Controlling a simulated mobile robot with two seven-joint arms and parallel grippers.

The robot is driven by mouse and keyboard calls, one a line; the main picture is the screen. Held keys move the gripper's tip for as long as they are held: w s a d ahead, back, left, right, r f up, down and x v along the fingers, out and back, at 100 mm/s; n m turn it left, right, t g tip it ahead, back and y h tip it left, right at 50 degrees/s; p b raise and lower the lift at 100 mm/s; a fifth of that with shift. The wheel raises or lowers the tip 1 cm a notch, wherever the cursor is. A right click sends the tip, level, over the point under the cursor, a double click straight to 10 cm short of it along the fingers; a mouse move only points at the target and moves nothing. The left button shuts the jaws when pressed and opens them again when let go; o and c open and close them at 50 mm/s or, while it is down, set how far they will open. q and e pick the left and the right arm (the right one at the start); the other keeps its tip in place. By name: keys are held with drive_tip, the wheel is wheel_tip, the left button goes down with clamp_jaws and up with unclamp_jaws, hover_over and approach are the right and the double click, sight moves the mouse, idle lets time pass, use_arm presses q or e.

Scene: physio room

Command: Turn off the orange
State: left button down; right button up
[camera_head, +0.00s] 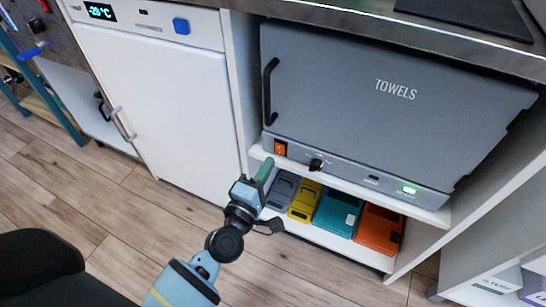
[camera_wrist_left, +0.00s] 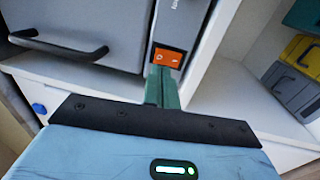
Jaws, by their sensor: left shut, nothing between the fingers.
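The orange rocker switch (camera_head: 280,148) is on the lower left of the front panel of the grey towel cabinet (camera_head: 360,105). It also shows close up in the left wrist view (camera_wrist_left: 168,57), with small white marks. My left gripper (camera_head: 267,163) has green fingers, shut and empty, just below and left of the switch in the head view. In the left wrist view its fingertips (camera_wrist_left: 162,70) overlap the switch's near edge; I cannot tell whether they touch it. A green light (camera_head: 409,189) glows at the right of the panel. My right gripper is not in view.
A black knob (camera_head: 316,164) sits right of the switch. The cabinet stands on a white shelf (camera_head: 425,212), with grey, yellow, teal and orange cases below. A white fridge (camera_head: 165,100) is to the left. A metal counter edge runs above.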

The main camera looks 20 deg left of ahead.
sight(278, 147)
use_arm(q)
drive_tip(key=shift+w+r, duration=0.15)
drive_tip(key=shift+w, duration=1.55)
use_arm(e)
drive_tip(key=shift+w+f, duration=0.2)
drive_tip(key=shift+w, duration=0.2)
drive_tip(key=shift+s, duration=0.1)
